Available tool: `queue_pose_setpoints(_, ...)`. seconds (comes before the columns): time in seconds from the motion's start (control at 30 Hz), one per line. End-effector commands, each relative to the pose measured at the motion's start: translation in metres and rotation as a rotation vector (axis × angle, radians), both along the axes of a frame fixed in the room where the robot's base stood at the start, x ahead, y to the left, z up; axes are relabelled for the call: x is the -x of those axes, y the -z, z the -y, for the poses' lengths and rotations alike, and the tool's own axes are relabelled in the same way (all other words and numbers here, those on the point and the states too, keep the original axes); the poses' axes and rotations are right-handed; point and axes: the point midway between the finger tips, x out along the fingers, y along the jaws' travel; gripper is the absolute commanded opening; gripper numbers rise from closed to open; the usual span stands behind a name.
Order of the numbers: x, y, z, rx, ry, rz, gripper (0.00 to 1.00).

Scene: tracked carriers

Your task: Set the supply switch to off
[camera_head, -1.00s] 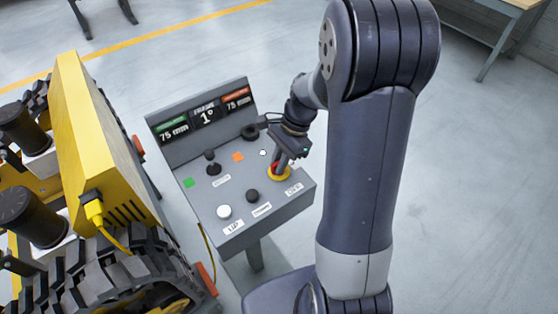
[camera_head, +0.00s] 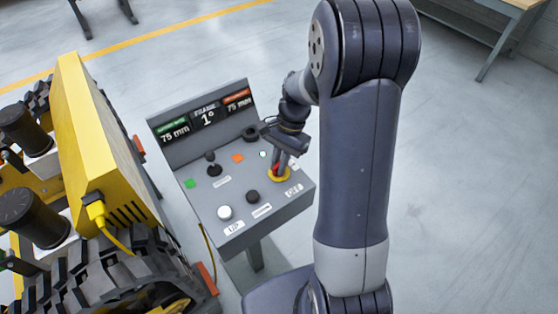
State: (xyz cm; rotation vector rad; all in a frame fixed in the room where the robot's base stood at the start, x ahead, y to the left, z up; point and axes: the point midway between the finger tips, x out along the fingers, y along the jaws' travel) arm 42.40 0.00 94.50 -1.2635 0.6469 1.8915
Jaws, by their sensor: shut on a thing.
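The supply switch looks to be the red knob (camera_head: 275,172) on a yellow base (camera_head: 280,178), at the right of the grey control console (camera_head: 242,222). My gripper (camera_head: 277,165) reaches down from the upper right and is shut on the red knob. The fingers hide part of the knob, so its exact setting cannot be told. A white label (camera_head: 294,191) lies just in front of the knob; its text is too blurred to read.
The console also bears a black joystick (camera_head: 213,168), a white button (camera_head: 224,212), a black knob (camera_head: 252,196) and a screen (camera_head: 205,116). A yellow tracked carrier (camera_head: 95,150) stands close at the left, its yellow cable (camera_head: 118,242) hanging down.

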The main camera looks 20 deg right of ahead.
Motion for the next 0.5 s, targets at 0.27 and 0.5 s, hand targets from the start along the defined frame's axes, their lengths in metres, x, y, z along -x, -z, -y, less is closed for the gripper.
queue_pose_setpoints(0.27, -0.0008, -0.0012, -0.0008, 0.001, -0.267, 0.001, 0.00)
queue_pose_setpoints(0.5, -0.0008, -0.0011, -0.0008, 0.000, -0.495, 0.001, 0.00)
